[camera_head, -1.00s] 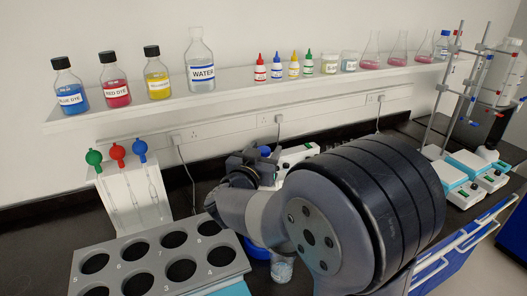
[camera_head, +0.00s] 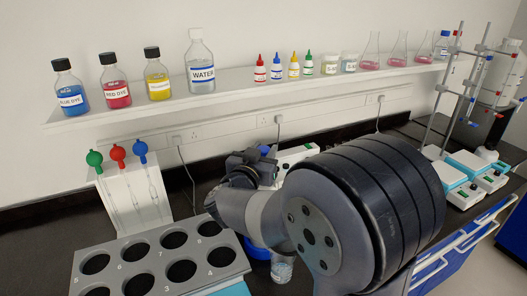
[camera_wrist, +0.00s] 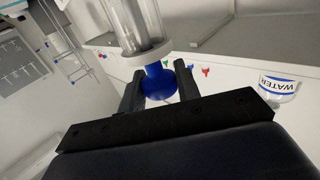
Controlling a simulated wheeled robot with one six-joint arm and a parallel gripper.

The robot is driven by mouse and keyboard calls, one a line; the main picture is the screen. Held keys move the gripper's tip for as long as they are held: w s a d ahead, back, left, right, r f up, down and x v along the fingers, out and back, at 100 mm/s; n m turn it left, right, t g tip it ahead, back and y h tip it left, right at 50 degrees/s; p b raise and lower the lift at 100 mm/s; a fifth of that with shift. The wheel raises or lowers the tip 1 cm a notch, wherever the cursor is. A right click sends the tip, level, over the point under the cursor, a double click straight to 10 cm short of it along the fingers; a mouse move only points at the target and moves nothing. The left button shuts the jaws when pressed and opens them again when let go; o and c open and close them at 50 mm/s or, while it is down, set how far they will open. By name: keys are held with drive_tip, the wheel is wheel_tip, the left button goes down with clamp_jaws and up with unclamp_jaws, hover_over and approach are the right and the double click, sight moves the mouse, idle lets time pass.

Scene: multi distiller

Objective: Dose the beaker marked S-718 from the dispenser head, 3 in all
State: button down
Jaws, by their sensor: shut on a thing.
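My gripper (camera_wrist: 161,92) is shut on a round blue knob (camera_wrist: 160,82) in the wrist view. A clear glass cylinder (camera_wrist: 136,22) adjoins the knob in that picture. In the head view my gripper (camera_head: 250,166) is partly hidden behind my wrist, and a bit of blue shows beside it. A small clear beaker (camera_head: 281,268) stands on the bench below, partly covered by my arm. Its marking cannot be read, so I cannot tell whether it is S-718.
A grey rack (camera_head: 150,262) with numbered holes stands front left. A white stand (camera_head: 134,195) with green, red and blue bulbs is behind it. The shelf (camera_head: 250,88) holds dye bottles, a water bottle (camera_head: 201,72) and flasks. Balances (camera_head: 480,172) and clamp stands are at right.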

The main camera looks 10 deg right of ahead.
drive_tip(key=shift+r+p, duration=0.6)
drive_tip(key=shift+r, duration=0.25)
drive_tip(key=c, duration=1.1)
unclamp_jaws()
drive_tip(key=b+v, duration=0.2)
drive_tip(key=v, duration=0.9)
drive_tip(key=shift+w, duration=0.1)
